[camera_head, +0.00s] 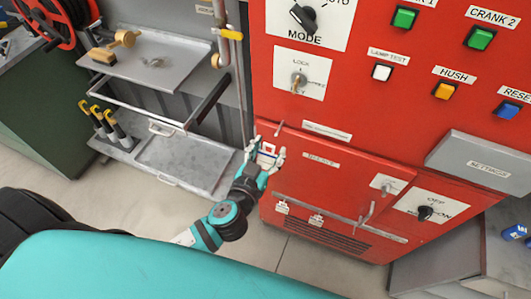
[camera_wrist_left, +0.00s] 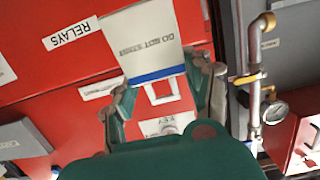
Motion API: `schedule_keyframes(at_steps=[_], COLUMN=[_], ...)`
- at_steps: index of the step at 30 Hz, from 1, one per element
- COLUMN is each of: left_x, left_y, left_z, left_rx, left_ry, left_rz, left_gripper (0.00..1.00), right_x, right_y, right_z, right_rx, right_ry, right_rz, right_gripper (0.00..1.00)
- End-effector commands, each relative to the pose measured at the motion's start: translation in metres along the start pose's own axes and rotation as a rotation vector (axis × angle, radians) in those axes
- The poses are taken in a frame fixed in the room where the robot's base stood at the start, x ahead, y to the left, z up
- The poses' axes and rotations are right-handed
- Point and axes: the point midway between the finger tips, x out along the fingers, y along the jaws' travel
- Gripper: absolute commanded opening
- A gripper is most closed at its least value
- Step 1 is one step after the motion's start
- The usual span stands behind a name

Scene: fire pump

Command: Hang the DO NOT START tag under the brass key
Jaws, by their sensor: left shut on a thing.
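My left gripper (camera_head: 266,150) is in front of the red cabinet, below and left of the lock plate. It is shut on a white tag (camera_wrist_left: 150,35) with a blue strip along one edge. The brass key (camera_head: 296,87) is in the switch on the white LOCK plate, up and to the right of my left gripper in the head view. The key is not visible in the left wrist view. My right gripper is not in view.
A MODE knob (camera_head: 303,17) is above the lock, and push buttons (camera_head: 404,17) are to the right. A metal rack (camera_head: 170,62) and a vertical pipe (camera_head: 221,40) stand to the left.

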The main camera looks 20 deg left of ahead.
Motion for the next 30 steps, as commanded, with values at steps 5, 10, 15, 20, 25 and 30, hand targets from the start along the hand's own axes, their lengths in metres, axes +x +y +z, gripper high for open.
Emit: schedule_keyframes(at_steps=[5, 10, 15, 20, 25, 30], left_x=[0.011, 0.022, 0.032, 0.041, 0.051, 0.06], left_y=[-0.001, 0.0, -0.001, -0.001, -0.001, 0.0], left_z=[-0.002, -0.003, -0.004, -0.005, -0.006, -0.001], left_rx=[0.001, 0.0, 0.001, 0.001, 0.002, -0.001], left_ry=[0.001, 0.001, 0.001, 0.001, 0.001, 0.0], left_rz=[-0.001, -0.001, -0.001, -0.001, -0.002, -0.001], left_gripper=[0.29, 0.29, 0.29, 0.29, 0.29, 0.29], right_x=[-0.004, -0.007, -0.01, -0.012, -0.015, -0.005], right_y=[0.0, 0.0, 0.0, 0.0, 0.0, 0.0], right_z=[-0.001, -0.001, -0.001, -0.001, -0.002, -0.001], right_rx=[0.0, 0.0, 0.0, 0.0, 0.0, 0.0], right_ry=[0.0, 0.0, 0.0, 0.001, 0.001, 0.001], right_rz=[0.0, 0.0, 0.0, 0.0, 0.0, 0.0], right_gripper=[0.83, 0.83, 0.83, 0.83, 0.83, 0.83])
